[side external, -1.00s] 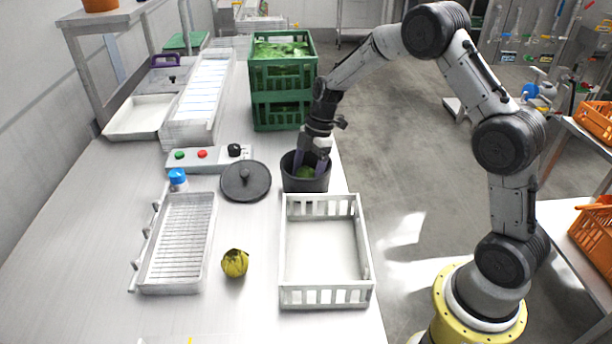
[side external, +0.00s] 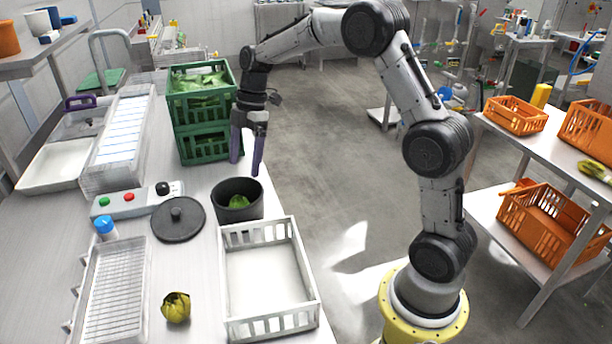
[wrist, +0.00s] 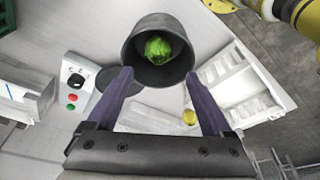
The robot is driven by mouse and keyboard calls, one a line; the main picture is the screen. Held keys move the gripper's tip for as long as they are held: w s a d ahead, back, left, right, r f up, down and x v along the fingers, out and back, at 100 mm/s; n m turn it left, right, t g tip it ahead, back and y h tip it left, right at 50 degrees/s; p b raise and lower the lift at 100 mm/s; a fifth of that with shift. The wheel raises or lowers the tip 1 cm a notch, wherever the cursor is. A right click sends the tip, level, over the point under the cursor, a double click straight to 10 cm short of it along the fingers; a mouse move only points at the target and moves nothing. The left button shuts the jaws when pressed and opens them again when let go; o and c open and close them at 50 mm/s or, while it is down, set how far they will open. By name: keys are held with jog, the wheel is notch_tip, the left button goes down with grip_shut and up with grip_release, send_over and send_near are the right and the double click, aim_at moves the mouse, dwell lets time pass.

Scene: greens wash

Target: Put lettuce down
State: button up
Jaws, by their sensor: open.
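A green lettuce (side external: 238,201) lies inside the dark grey pot (side external: 229,212) on the steel table. In the wrist view the lettuce (wrist: 158,49) sits at the bottom of the pot (wrist: 140,68). My gripper (side external: 246,168) is open and empty, its purple fingers pointing down above and behind the pot, clear of its rim. In the wrist view the fingers (wrist: 158,78) stand wide apart with nothing between them. A yellowish-green head (side external: 175,307) lies on the table near the front.
A white slatted crate (side external: 308,273), empty, stands in front of the pot. A black lid (side external: 178,219) lies left of the pot. Green crates (side external: 206,147) with leafy greens stand behind. A wire rack tray (side external: 117,290) and a button box (side external: 135,200) are at left.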

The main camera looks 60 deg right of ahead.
jog(key=s+a+r+m+t+h, duration=0.1)
jog(key=s+a+r+m, duration=0.15)
jog(key=s, duration=0.45)
jog(key=s+a+r+m+t, duration=0.1)
jog(key=s+a+r+m, duration=0.1)
jog(key=s+r+m, duration=0.3)
jog(key=s+a+r+m+t+h, duration=0.1)
jog(key=s+a+r+m, duration=0.15)
jog(key=s, duration=0.55)
jog(key=s+f+m+t, duration=0.1)
jog(key=s+f+m, duration=0.2)
jog(key=s+m, duration=0.2)
jog(key=s, duration=0.3)
jog(key=shift+s+t+h, duration=0.3)
jog(key=shift+t+h, duration=0.1)
